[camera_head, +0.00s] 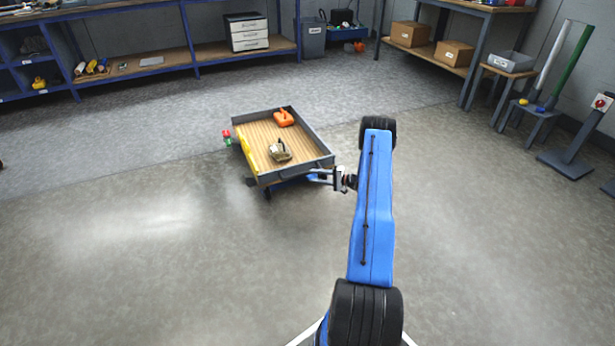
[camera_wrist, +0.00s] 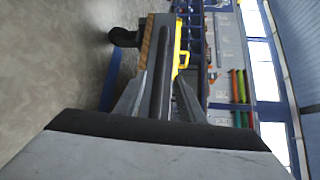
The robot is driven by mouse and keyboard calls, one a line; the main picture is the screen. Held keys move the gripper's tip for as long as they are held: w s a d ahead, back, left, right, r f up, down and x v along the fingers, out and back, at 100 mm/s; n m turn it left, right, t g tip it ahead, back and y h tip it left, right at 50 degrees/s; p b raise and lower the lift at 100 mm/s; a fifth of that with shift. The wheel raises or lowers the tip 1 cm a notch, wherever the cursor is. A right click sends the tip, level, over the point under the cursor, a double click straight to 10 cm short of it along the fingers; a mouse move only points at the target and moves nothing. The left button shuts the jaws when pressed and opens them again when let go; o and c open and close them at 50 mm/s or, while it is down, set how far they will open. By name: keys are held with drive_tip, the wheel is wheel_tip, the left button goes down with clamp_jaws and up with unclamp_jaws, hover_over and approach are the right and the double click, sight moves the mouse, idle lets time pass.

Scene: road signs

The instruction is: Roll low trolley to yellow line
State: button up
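The low trolley (camera_head: 297,165) stands on the floor in the middle of the head view. It has a wooden deck, grey rims, dark wheels and a yellow part (camera_head: 247,152) along its left side. An orange item (camera_head: 284,118) and a small tan-and-dark item (camera_head: 280,151) lie on its deck. My gripper (camera_head: 320,176) is at the trolley's near right end. In the wrist view, a dark handle bar (camera_wrist: 161,75) lies between my two fingers (camera_wrist: 160,98); whether they clamp it is unclear. No yellow floor line shows in either view.
Blue-framed shelves (camera_head: 190,57) line the back wall. A workbench with cardboard boxes (camera_head: 453,53) and a stool with a grey bin (camera_head: 511,61) stand at the right. A pole stand (camera_head: 540,108) is nearby.

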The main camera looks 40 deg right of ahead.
drive_tip(key=v, duration=0.8)
drive_tip(key=shift+d, duration=0.15)
